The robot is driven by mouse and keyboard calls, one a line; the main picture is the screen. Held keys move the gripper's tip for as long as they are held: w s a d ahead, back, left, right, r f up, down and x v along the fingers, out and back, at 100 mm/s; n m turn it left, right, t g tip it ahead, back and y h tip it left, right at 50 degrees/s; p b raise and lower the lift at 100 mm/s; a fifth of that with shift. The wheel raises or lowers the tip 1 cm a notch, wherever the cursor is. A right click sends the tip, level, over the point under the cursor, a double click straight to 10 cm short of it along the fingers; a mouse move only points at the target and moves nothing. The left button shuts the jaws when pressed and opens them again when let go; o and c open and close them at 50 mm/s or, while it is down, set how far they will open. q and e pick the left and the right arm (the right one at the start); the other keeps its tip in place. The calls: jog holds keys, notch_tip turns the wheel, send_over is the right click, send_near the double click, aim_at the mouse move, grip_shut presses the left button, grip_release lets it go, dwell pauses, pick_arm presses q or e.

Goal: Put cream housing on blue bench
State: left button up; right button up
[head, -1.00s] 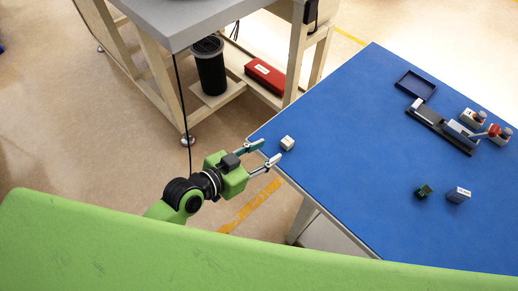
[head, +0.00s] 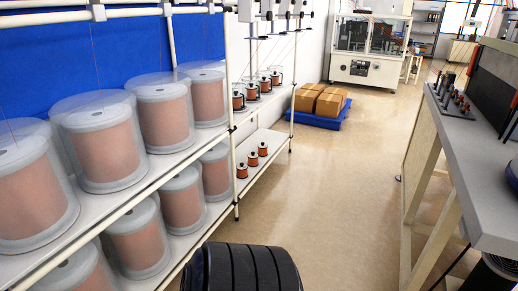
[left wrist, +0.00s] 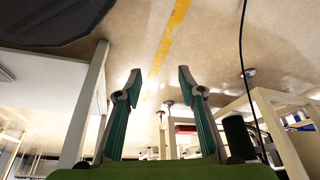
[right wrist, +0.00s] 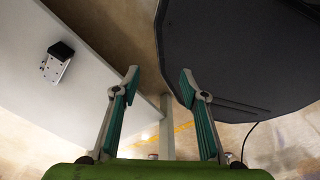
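The cream housing and the blue bench are not visible in any view now. My left gripper (left wrist: 160,80) shows in the left wrist view, open, with nothing between its fingers and floor behind them. My right gripper (right wrist: 159,80) shows in the right wrist view, also open and empty. Neither gripper is in the head view.
In the head view a rack (head: 190,157) with large copper-coloured spools (head: 105,150) stands at left and a grey-topped table (head: 478,150) at right. The floor (head: 340,185) between is clear. Boxes on a blue pallet (head: 318,121) and a machine (head: 366,72) stand behind.

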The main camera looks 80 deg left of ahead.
pick_arm(q)
jog(key=s+a+f+g, duration=0.1)
jog(key=s+f, duration=0.2)
jog(key=s, duration=0.5)
jog(key=s+f+g+y, duration=0.1)
jog(key=s+f, duration=0.3)
jog(key=s, duration=0.5)
jog(key=shift+s+a+f+g, duration=0.15)
jog(key=shift+s+a+g, duration=0.2)
jog(key=shift+g, duration=0.35)
